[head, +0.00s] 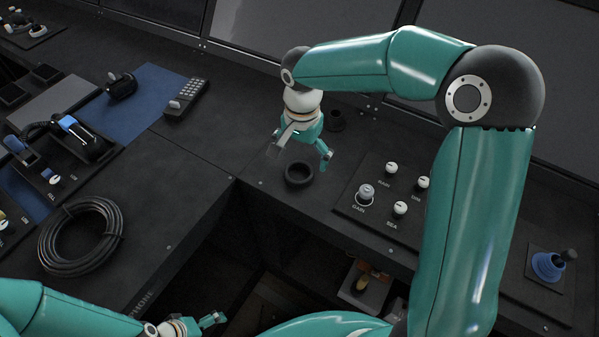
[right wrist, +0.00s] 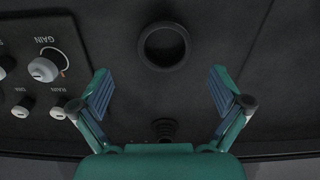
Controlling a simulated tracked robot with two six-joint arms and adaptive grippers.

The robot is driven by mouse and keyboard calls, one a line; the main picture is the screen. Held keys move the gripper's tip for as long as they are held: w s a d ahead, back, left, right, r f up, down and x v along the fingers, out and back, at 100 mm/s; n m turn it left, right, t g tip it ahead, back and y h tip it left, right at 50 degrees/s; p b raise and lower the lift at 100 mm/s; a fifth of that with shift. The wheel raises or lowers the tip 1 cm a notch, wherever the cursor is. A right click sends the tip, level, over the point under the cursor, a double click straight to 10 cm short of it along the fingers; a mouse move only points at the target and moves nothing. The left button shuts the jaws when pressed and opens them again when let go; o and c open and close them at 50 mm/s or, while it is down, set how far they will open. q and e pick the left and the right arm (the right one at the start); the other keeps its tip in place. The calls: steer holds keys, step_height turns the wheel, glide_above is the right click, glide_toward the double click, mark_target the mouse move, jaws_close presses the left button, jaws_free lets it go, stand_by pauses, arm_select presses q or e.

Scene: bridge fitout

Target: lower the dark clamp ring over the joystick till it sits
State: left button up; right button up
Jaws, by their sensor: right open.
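The dark clamp ring (head: 299,175) lies flat on the black console, near the console's inner corner. It also shows in the right wrist view (right wrist: 164,47) as a round dark ring with an open middle. The joystick (head: 550,263), with a blue boot and a dark handle, stands on a panel at the far right. Nothing is around its handle. My right gripper (head: 302,152) is open and empty, pointing down just above and behind the ring. My left gripper (head: 212,320) is low at the bottom edge, its jaw state unclear.
A knob panel (head: 381,205) with several white knobs lies between the ring and the joystick. A small dark round part (head: 336,121) stands behind the ring. A coiled black cable (head: 80,237) lies on the left console. A dark gap opens between the consoles at the front.

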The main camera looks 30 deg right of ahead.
mark_target(299, 176)
steer(key=shift+w+a+f+p, duration=0.1)
steer(key=shift+a+f+p, duration=0.05)
steer(key=shift+f, duration=1.2)
steer(key=shift+w+a+f+p, duration=0.1)
steer(key=shift+f+p, duration=0.05)
steer(key=shift+f, duration=1.15)
steer(key=c, duration=1.2)
